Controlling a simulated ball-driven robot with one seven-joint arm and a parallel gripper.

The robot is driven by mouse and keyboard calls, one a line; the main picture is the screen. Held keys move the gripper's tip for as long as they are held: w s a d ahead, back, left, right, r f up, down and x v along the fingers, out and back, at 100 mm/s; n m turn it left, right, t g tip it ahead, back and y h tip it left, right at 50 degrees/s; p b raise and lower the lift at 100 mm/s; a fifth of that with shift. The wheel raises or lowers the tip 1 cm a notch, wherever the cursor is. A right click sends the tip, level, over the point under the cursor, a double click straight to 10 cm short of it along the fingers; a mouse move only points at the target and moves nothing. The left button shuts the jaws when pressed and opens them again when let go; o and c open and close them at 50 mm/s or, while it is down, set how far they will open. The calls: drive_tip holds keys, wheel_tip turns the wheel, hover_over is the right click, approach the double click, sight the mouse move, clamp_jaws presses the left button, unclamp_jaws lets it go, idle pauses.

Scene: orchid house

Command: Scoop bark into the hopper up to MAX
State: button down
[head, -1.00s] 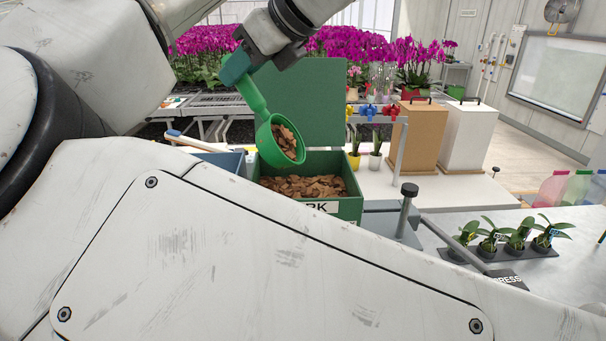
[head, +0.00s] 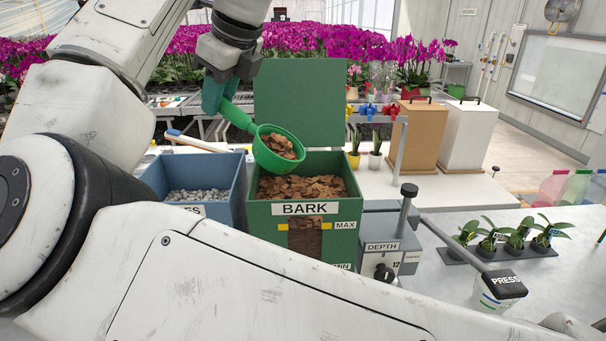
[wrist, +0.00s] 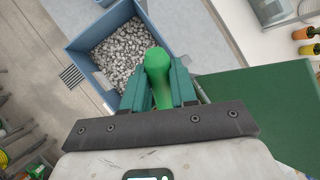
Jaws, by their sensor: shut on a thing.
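My gripper (head: 216,92) is shut on the handle of a green scoop (head: 265,156). The scoop's bowl holds brown bark pieces (head: 280,146) and hangs over the back left rim of the green hopper, apart from the bark inside. The hopper (head: 262,240) is labelled BARK, and its lid stands open behind. Bark (head: 318,187) lies inside below the rim. Bark also shows in the front window, beside the yellow MAX mark (head: 328,226); its exact level there is hard to tell. In the wrist view the scoop's handle (wrist: 158,72) shows, but its bowl is hidden.
A blue bin (head: 222,165) of grey stones stands left of the hopper. Small potted orchids (head: 505,237) stand farther right. My arm crosses the foreground.

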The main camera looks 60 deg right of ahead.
drive_tip(key=f+g, duration=0.1)
drive_tip(key=w+f+g+h, duration=0.1)
drive_tip(key=f+g, duration=0.1)
drive_tip(key=w+f+g, duration=0.1)
drive_tip(key=g, duration=0.1)
drive_tip(key=shift+w+a+f, duration=0.2)
drive_tip(key=shift+a+f, duration=0.05)
drive_tip(key=shift+a, duration=0.1)
drive_tip(key=shift+r, duration=0.1)
drive_tip(key=shift+r, duration=1.45)
